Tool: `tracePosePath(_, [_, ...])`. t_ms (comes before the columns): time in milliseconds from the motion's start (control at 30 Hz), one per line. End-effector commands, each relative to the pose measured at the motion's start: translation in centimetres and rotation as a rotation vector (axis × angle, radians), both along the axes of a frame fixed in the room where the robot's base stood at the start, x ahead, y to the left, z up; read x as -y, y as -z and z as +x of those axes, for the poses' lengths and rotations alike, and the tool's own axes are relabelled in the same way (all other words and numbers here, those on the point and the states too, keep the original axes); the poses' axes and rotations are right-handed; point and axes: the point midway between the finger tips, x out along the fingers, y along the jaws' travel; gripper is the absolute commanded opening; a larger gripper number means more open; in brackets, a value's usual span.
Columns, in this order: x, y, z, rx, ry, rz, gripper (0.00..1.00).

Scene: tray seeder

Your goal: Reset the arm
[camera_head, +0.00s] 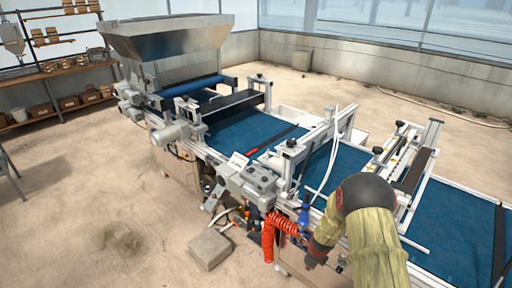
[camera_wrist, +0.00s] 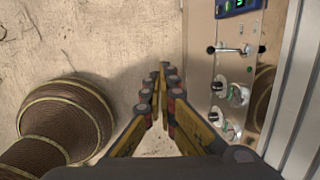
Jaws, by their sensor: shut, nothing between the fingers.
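My gripper (camera_wrist: 164,72) is in the middle of the wrist view, with its two yellow and dark fingers close together and nothing between them. Below its tips there is bare floor. A metal control panel (camera_wrist: 218,73) with a lever switch, knobs and a small display is just right of the fingers. In the head view my arm reaches down at the lower right, beside the near side of the tray seeder (camera_head: 260,184). The fingers cannot be made out clearly there.
Red coiled hoses (camera_head: 268,240) and a blue-handled tool (camera_head: 304,212) hang on the machine close to my arm. A grey block (camera_head: 210,248) lies on the floor. A large metal hopper (camera_head: 170,38) tops the far end. The floor at left is mostly clear.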

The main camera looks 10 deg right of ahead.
Motion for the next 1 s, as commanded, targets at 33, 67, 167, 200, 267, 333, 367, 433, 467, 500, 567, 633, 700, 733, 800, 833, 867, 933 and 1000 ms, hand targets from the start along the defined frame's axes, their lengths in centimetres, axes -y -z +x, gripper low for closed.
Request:
tracePosePath(33, [0.0, 0.0, 0.0, 0.0, -0.018, -0.004, 0.0])
tracePosePath(67, [0.0, 0.0, 0.0, -0.002, -0.039, -0.009, 0.0])
tracePosePath(167, [-0.4, 0.2, -0.7, -0.029, -0.168, -0.023, 0.0])
tracePosePath(200, [-0.6, 0.3, -1.3, -0.05, -0.248, -0.028, 0.0])
tracePosePath(267, [-1.4, 0.8, -3.3, -0.101, -0.389, -0.025, 0.0])
tracePosePath(333, [-2.3, 1.1, -6.2, -0.165, -0.572, -0.01, 0.0])
tracePosePath(367, [-2.7, 0.8, -7.2, -0.184, -0.65, -0.003, 0.0])
tracePosePath(433, [-3.4, -1.1, -9.1, -0.213, -0.836, 0.007, 0.0])
tracePosePath(467, [-3.7, -2.2, -9.7, -0.219, -0.918, 0.009, 0.0])
tracePosePath(500, [-4.1, -3.9, -10.6, -0.225, -1.028, 0.011, 0.0])
tracePosePath(567, [-4.8, -7.0, -11.8, -0.225, -1.196, 0.008, 0.0])
tracePosePath(633, [-5.6, -10.6, -13.1, -0.217, -1.374, -0.002, 0.0])
tracePosePath(700, [-6.3, -13.9, -14.3, -0.205, -1.527, -0.017, 0.0])
tracePosePath(733, [-6.6, -15.3, -14.8, -0.199, -1.588, -0.027, 0.0])
tracePosePath(800, [-7.2, -18.4, -16.0, -0.185, -1.716, -0.049, 0.0])
tracePosePath(833, [-7.5, -19.7, -16.5, -0.178, -1.768, -0.062, 0.0])
tracePosePath(867, [-7.7, -20.9, -17.0, -0.172, -1.818, -0.075, 0.0])
tracePosePath(933, [-8.3, -23.7, -18.3, -0.157, -1.924, -0.107, 0.0])
tracePosePath(1000, [-8.9, -26.2, -19.6, -0.144, -2.019, -0.145, 0.0])
